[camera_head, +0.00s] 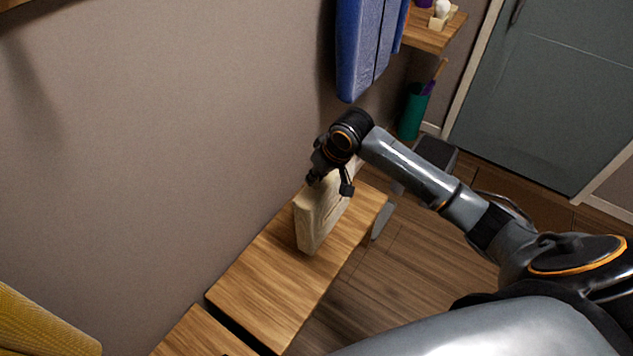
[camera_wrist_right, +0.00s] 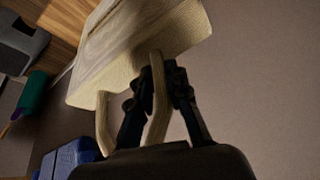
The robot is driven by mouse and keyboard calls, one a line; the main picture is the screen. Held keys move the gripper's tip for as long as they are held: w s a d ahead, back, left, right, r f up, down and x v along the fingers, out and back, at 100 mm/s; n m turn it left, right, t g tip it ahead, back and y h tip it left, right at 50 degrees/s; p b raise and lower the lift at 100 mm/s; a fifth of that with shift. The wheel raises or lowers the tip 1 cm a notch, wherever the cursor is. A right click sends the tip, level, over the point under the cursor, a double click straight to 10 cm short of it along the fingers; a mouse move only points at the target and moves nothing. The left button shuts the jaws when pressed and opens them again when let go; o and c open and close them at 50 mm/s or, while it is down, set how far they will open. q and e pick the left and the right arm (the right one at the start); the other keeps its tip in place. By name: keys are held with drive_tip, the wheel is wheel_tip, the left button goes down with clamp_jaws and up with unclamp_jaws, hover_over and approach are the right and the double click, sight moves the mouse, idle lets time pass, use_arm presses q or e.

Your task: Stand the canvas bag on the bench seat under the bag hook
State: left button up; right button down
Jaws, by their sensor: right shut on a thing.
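The cream canvas bag (camera_head: 312,217) is upright at the far part of the wooden bench seat (camera_head: 270,272), close to the wall. Its base looks to be at the seat, but I cannot tell whether it rests there fully. My right gripper (camera_head: 331,183) is above the bag, shut on its handle. In the right wrist view the bag (camera_wrist_right: 135,45) hangs from pale handle loops, one of them between the fingers of my right gripper (camera_wrist_right: 160,75). The bag hook is not identifiable in these views. My left gripper is not in view.
A blue garment (camera_head: 362,45) hangs on the wall beyond the bag. A green bin (camera_head: 412,112) with a long-handled item stands on the floor under a small wooden shelf (camera_head: 435,35). A yellow textile (camera_head: 45,325) is at the lower left. The near seat part is clear.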

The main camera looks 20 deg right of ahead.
drive_tip(key=w+f, duration=0.1)
drive_tip(key=w+d+f, duration=0.1)
drive_tip(key=f, duration=0.1)
drive_tip(key=shift+w, duration=0.35)
drive_tip(key=shift+w+d+f, duration=0.1)
drive_tip(key=shift+f, duration=1.6)
drive_tip(key=shift+f, duration=0.15)
drive_tip(key=c, duration=1.3)
unclamp_jaws()
drive_tip(key=v, duration=1.2)
drive_tip(key=shift+p, duration=0.35)
